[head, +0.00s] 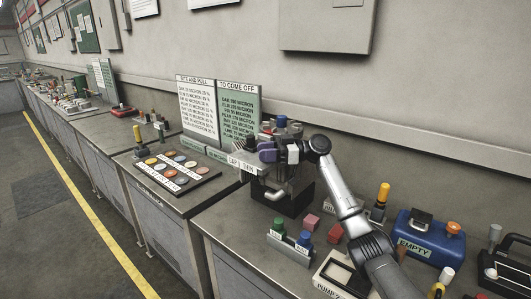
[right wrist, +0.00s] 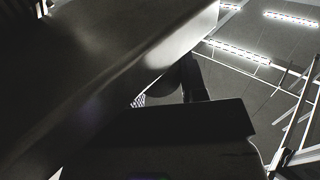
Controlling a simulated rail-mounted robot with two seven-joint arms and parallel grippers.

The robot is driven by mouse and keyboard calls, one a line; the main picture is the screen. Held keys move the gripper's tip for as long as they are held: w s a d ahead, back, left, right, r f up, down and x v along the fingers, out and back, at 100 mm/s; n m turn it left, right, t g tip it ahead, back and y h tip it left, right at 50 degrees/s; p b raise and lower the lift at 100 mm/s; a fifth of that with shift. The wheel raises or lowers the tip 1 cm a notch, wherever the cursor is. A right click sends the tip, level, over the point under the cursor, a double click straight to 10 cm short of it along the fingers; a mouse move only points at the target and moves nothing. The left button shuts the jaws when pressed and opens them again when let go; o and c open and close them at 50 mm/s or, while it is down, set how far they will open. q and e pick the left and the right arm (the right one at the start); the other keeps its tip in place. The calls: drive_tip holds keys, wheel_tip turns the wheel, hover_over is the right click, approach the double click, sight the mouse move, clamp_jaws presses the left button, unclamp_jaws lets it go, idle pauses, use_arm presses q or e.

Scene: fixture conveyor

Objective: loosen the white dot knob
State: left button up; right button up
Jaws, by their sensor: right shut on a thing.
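A grey fixture (head: 273,188) stands on a black base on the bench, with coloured knobs on its top, one of them a blue knob (head: 281,121). My right gripper (head: 262,156) is at the upper part of this fixture, shut on a part of it. The held part is hidden by the jaws and wrist. I cannot make out a white dot on any knob. The right wrist view is mostly filled by dark, close surfaces and does not show the fingertips clearly. My left gripper is in neither view.
Two printed boards (head: 218,110) stand behind the fixture. A tray of coloured discs (head: 170,172) lies to its left. Green and blue knobs (head: 290,236), a pink block (head: 311,221) and a blue box marked EMPTY (head: 418,247) are in front and to the right.

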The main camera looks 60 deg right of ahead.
drive_tip(key=o, duration=0.9)
drive_tip(key=shift+s+d, duration=0.2)
drive_tip(key=v, duration=1.3)
drive_tip(key=shift+s, duration=0.15)
drive_tip(key=shift+r, duration=0.1)
drive_tip(key=shift+a, duration=0.15)
